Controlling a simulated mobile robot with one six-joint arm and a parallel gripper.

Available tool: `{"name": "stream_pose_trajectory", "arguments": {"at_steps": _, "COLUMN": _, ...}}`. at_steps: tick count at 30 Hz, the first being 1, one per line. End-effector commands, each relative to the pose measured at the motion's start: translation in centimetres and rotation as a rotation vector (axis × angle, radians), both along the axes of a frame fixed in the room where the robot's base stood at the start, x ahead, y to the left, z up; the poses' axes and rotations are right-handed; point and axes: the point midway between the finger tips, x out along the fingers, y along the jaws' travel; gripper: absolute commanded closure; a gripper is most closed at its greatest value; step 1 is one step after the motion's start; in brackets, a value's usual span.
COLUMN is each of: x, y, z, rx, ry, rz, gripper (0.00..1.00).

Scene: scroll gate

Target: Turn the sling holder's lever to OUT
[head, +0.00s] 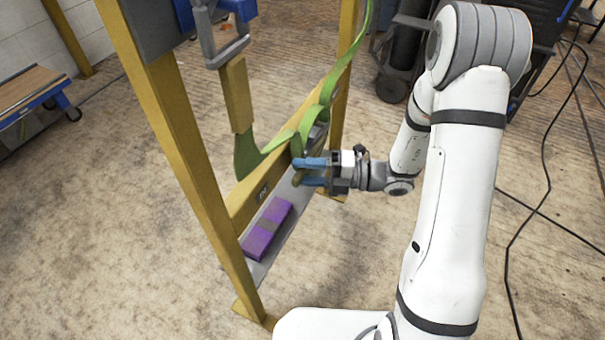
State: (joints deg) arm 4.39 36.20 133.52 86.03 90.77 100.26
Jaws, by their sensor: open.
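My gripper (303,172) has two blue fingers that are spread apart, one above the other. They point left at the lower part of the yellow gate, next to the green sling (321,117). The sling hangs in loops from above and passes close behind the fingertips. A small dark part (310,152) shows just above the upper finger. I cannot tell whether it is the sling holder or its lever. I can make out no OUT mark. Whether the fingers touch anything is unclear.
The yellow gate frame (178,150) stands in front of my arm, with a grey ledge (262,268) low down. A purple block (267,229) lies on the ledge. Black cables (545,170) lie on the floor at right.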

Motion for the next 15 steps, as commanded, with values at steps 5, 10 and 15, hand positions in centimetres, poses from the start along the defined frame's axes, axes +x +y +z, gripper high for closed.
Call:
{"name": "stream_pose_trajectory", "arguments": {"at_steps": 5, "x": -0.04, "y": 0.82, "z": -0.02, "rx": 0.0, "ry": 0.0, "rz": 0.0, "gripper": 0.56}}
{"name": "stream_pose_trajectory", "arguments": {"at_steps": 10, "x": -0.03, "y": 0.82, "z": 0.02, "rx": 0.0, "ry": 0.0, "rz": 0.0, "gripper": 0.56}}
{"name": "stream_pose_trajectory", "arguments": {"at_steps": 15, "x": -0.03, "y": 0.8, "z": 0.02, "rx": -0.001, "ry": 0.0, "rz": 0.0, "gripper": 0.66}}
